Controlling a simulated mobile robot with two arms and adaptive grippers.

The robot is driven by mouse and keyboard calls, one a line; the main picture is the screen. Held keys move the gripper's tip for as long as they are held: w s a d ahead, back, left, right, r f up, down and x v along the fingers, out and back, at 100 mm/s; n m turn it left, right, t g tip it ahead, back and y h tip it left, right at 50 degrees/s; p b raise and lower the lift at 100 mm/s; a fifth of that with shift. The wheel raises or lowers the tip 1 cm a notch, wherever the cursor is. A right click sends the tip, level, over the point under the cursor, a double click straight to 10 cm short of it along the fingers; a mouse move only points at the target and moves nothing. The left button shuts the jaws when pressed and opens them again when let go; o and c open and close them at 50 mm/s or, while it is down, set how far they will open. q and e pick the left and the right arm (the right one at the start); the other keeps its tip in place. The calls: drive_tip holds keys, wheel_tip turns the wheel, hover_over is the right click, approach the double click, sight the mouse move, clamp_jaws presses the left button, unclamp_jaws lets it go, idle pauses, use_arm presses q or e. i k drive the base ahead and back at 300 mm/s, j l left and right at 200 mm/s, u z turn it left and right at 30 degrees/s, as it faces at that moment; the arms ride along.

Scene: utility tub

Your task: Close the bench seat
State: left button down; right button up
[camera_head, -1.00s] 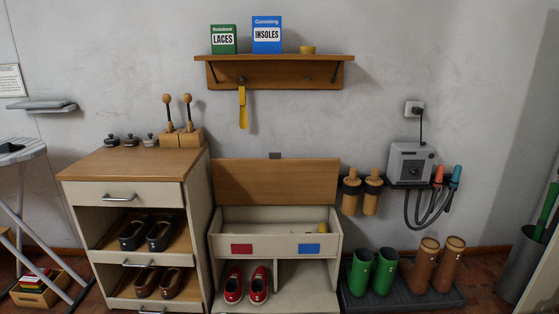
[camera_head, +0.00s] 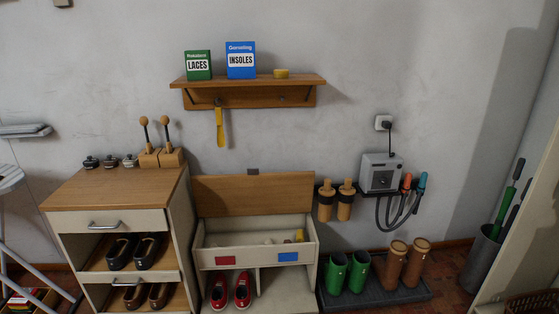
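The bench (camera_head: 256,257) is a cream box unit at the lower middle, between the shoe cabinet and the boot tray. Its wooden seat (camera_head: 253,194) is raised and stands upright against the wall behind, so the bench is open. The storage compartment shows a few small items, one of them yellow, partly hidden by the front panel. The front panel carries a red patch (camera_head: 225,260) and a blue patch (camera_head: 290,257). Red shoes (camera_head: 231,290) stand in the open left cubby below. Neither of my grippers shows in this view.
A shoe cabinet (camera_head: 118,221) with dark shoes stands left of the bench. A boot tray (camera_head: 376,296) with green and brown boots lies to the right. A wooden shelf (camera_head: 250,92) hangs above, with a yellow shoehorn (camera_head: 220,127) below it. A boot dryer (camera_head: 381,173) is on the wall.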

sight(253, 193)
drive_tip(key=i+z, duration=0.2)
drive_tip(key=i, duration=0.35)
drive_tip(key=i+z, duration=0.25)
drive_tip(key=i, duration=0.35)
drive_tip(key=i+j+z, duration=0.2)
drive_tip(key=i, duration=0.35)
drive_tip(key=l, duration=0.1)
